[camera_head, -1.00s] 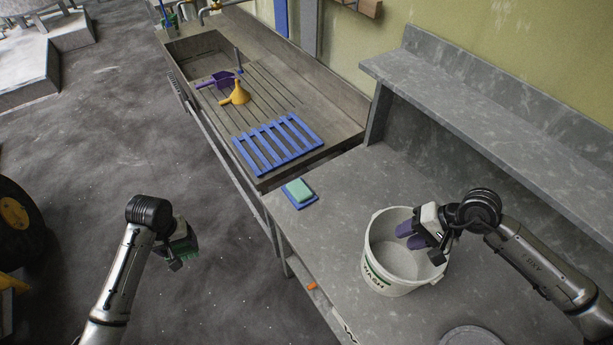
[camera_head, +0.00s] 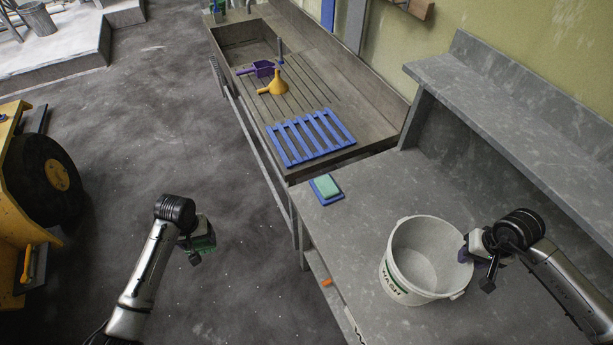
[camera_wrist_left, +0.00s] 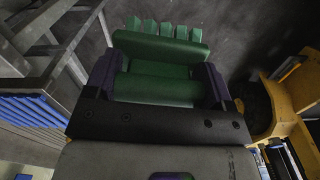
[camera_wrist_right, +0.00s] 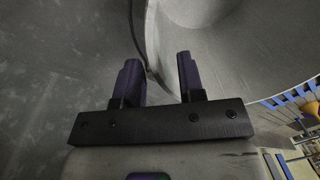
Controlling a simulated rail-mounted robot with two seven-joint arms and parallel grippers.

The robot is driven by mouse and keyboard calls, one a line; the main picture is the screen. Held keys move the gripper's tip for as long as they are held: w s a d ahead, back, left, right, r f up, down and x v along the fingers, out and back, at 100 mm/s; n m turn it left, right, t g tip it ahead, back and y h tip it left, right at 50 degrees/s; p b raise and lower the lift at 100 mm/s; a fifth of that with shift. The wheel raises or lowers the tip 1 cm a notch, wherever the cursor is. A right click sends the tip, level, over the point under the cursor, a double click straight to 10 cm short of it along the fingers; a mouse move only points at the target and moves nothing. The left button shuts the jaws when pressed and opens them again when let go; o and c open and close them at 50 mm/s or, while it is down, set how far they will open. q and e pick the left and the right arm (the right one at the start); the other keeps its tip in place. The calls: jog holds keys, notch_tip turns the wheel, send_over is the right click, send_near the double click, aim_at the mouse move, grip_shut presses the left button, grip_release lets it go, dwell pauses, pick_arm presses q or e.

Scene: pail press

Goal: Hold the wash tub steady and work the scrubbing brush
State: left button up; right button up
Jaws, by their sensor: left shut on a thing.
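The white wash tub (camera_head: 407,292), with green WASH lettering, stands upright on the grey counter. In the right wrist view its pale wall (camera_wrist_right: 225,70) fills the upper right. My right gripper (camera_head: 466,252) is at the tub's right rim. Its purple fingers (camera_wrist_right: 160,75) are apart, with the rim's edge running between them; I cannot tell that they press on it. The green scrubbing brush (camera_wrist_left: 158,85) is between the fingers of my left gripper (camera_wrist_left: 160,80), which is shut on it. In the head view the brush (camera_head: 206,236) hangs over open floor, left of the counter.
A blue tray with a pale green block (camera_head: 325,186) lies on the counter (camera_head: 370,225). Beyond it are a blue rack (camera_head: 310,137), a yellow funnel (camera_head: 275,84) and a purple scoop (camera_head: 262,68) by the sink. A raised shelf (camera_head: 530,120) runs along the wall. A yellow vehicle (camera_head: 20,210) stands left.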

aim_at(457, 267)
jog(key=shift+a+f, duration=0.2)
jog(key=shift+f, duration=1.9)
jog(key=shift+c, duration=0.4)
grip_shut()
